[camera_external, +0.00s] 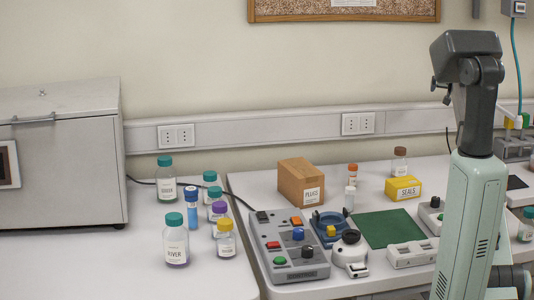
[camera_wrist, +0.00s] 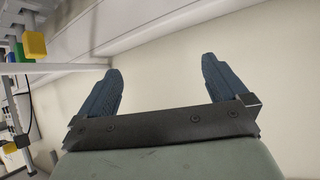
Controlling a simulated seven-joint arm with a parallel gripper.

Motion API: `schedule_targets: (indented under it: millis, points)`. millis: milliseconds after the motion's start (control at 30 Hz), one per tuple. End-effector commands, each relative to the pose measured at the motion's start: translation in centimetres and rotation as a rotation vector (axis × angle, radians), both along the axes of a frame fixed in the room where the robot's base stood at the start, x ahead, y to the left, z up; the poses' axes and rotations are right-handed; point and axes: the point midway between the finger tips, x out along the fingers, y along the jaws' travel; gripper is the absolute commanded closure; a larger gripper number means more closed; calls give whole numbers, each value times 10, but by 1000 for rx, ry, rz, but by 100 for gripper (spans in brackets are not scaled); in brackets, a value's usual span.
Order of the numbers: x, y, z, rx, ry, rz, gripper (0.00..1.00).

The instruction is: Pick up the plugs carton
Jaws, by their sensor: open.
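The plugs carton (camera_external: 300,184) is a brown cardboard box with a white label reading PLUGS. In the external view my arm stands at the right, well away from the carton, and the gripper's fingers are not visible there.
A yellow SEALS box (camera_external: 403,188) and small bottles stand right of the carton. A control box (camera_external: 288,248) with coloured buttons is in front. A green mat (camera_external: 388,229) lies between carton and arm. Several capped bottles (camera_external: 176,240) stand left. A rack (camera_wrist: 45,68) is at the wrist view's left.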

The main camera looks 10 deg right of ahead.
Motion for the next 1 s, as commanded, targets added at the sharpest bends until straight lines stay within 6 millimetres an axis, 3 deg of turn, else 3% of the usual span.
schedule_targets:
  millis: [33,100,367,600,800,1000]
  points:
    - [1,35,-6,8,25,34,0]
    - [1,75,-14,19,61,75,0]
    - [-16,221,-39,42,197,222,0]
    - [-54,346,-61,44,329,355,0]
    - [-100,439,-77,31,438,461,0]
    - [-143,506,-88,13,526,541,0]
